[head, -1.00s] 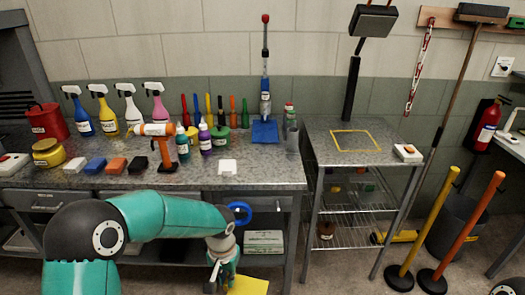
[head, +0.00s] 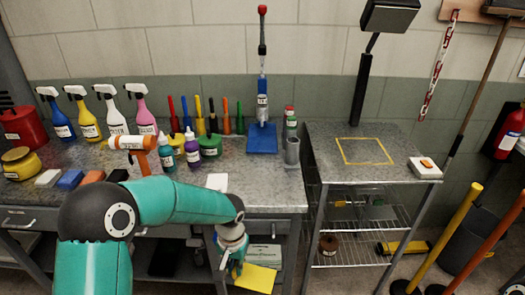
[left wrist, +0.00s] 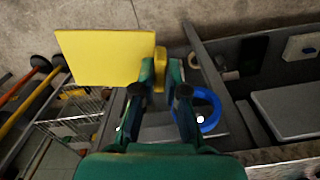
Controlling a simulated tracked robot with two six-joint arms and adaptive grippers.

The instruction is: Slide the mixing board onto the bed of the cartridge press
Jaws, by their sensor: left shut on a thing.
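The mixing board appears to be the flat yellow board (head: 258,278) low in front of the workbench. It also shows in the left wrist view (left wrist: 103,57), with a thick yellow edge or grip beside the fingers. My left gripper (head: 236,262) is shut on this board, below bench-top height; the exact finger contact is partly hidden. In the left wrist view the gripper (left wrist: 162,80) points at the board's near edge. The cartridge press (head: 262,85) stands upright at the back of the bench, with a flat blue bed (head: 261,140). My right gripper is not in view.
Several bottles stand left of the press, and a grey metal cup (head: 292,151) stands to its right. A white block (head: 217,181) lies near the bench's front edge. A side table (head: 325,140) with a yellow outline stands right.

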